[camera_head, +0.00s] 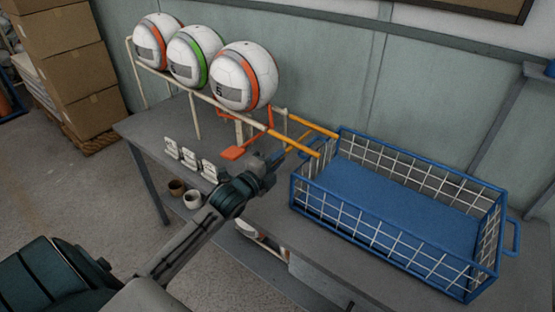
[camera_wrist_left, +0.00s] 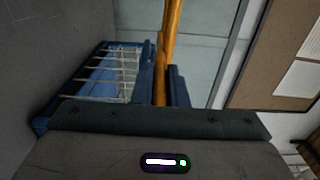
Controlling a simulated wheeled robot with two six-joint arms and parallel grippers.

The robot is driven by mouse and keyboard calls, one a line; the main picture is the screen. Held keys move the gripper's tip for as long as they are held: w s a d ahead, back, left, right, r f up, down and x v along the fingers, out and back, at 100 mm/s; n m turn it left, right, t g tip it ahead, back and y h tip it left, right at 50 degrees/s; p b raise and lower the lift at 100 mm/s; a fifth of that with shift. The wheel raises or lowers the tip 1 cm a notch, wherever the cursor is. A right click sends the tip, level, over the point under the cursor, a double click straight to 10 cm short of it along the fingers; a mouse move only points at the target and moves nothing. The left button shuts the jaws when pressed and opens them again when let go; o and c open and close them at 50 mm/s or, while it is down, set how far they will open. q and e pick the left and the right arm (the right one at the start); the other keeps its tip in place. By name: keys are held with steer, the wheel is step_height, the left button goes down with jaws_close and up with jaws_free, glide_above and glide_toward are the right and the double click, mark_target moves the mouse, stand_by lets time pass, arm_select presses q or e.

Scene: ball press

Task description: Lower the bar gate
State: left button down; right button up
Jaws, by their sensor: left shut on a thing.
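The bar gate shows as orange-yellow bars (camera_head: 295,143) between the ball rack and the blue basket; which bar is the moving one I cannot tell. My left gripper (camera_head: 278,158) reaches in from the left, beside the near bar. In the left wrist view, an orange-yellow bar (camera_wrist_left: 172,25) runs between the two fingers of my left gripper (camera_wrist_left: 163,82), which is shut on it. The exact grip is partly hidden in the head view. My right gripper is out of view.
Three white balls (camera_head: 245,77) sit on a cream rack (camera_head: 196,125) at the back left. A red-orange paddle (camera_head: 233,153) stands below it. The wire-sided blue basket (camera_head: 480,292) is on the right.

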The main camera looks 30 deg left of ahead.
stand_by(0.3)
arm_select(q)
steer(key=c, duration=1.5)
jaws_free()
steer(key=shift+o, duration=0.2)
steer(key=shift+s, duration=0.1)
